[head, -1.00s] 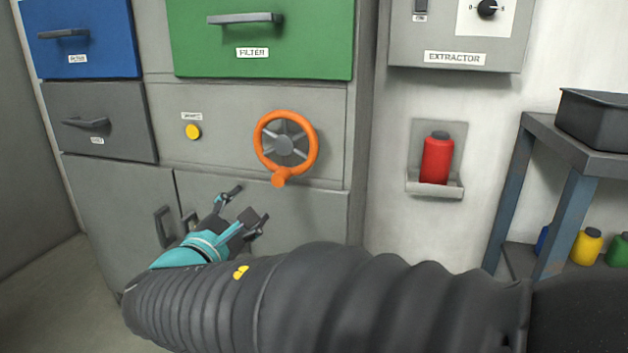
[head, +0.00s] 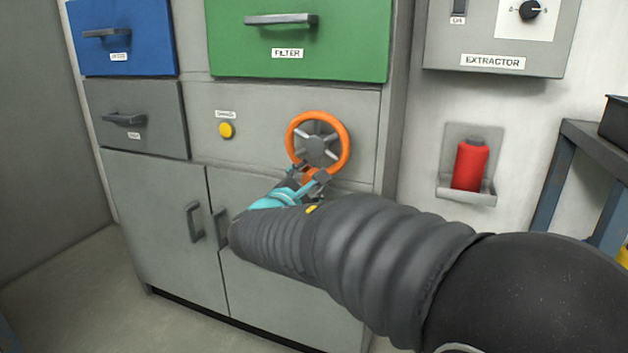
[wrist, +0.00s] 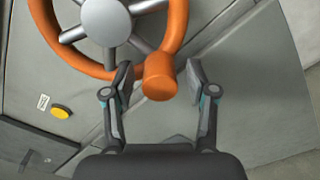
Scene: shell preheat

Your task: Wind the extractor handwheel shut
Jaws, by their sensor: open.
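The extractor handwheel (head: 345,140) is an orange ring with grey spokes and a grey hub, mounted on the grey cabinet front. Its orange knob (wrist: 159,76) sits at the bottom of the rim. My gripper (head: 308,172) is at the lower edge of the wheel. In the wrist view my gripper (wrist: 159,84) is open, with one finger on each side of the knob. A gap shows between the knob and the right finger; the left finger is close to the knob, and I cannot tell if it touches. In the head view the gripper partly hides the knob.
A yellow button (head: 227,130) is left of the wheel. A green filter drawer (head: 340,50) is above, and cupboard doors with handles (head: 193,222) are below. A red bottle (head: 470,165) stands in a wall holder to the right, under the extractor box (head: 500,40). A blue-legged bench (head: 550,190) is at right.

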